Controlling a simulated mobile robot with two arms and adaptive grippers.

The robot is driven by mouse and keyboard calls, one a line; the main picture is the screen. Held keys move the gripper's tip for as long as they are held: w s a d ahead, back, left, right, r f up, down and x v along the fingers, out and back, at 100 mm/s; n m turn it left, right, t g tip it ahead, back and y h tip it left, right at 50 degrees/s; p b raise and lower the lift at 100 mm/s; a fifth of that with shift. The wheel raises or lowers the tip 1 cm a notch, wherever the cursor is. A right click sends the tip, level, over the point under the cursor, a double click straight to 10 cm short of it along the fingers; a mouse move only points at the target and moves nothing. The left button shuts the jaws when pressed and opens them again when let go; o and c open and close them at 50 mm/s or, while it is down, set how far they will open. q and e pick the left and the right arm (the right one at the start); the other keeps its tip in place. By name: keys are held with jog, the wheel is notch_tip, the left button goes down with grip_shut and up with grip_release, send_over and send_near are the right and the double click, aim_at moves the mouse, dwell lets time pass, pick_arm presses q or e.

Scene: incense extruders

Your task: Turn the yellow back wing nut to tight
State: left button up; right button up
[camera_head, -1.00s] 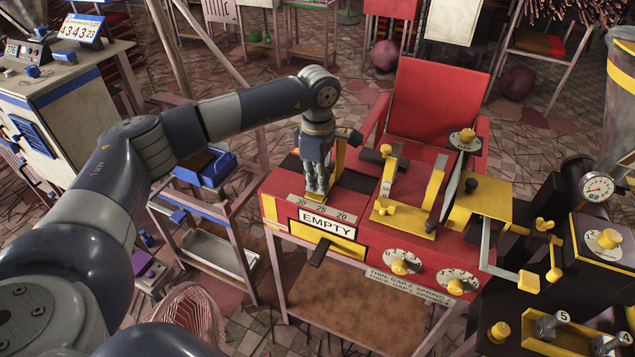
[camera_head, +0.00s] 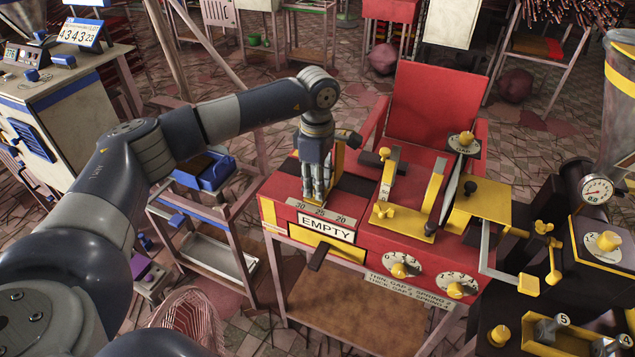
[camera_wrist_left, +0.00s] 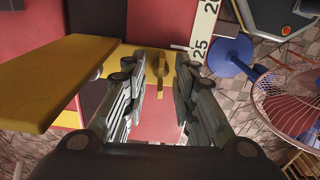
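My left gripper (camera_head: 316,198) points down over the left part of the red machine (camera_head: 437,103), just behind the scale marked 30, 25, 20. In the left wrist view, its two fingers (camera_wrist_left: 160,85) stand apart on either side of a small upright yellow wing nut (camera_wrist_left: 161,74) on a yellow plate. Gaps show between the nut and both fingers. In the head view the fingers hide this nut. Another yellow wing nut (camera_head: 383,211) sits on the machine's middle yellow bracket, to the right of the gripper. My right gripper is in neither view.
A yellow upright plate (camera_wrist_left: 50,75) stands close to the left of the fingers in the wrist view. Dial knobs (camera_head: 400,270) and an "EMPTY" sign (camera_head: 326,229) are on the machine's front. A black machine with a gauge (camera_head: 597,190) stands at the right.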

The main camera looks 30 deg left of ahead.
pick_arm(q)
notch_tip(320, 180, up, 12)
dwell(0.4)
jog(key=shift+f, duration=0.1)
dwell(0.3)
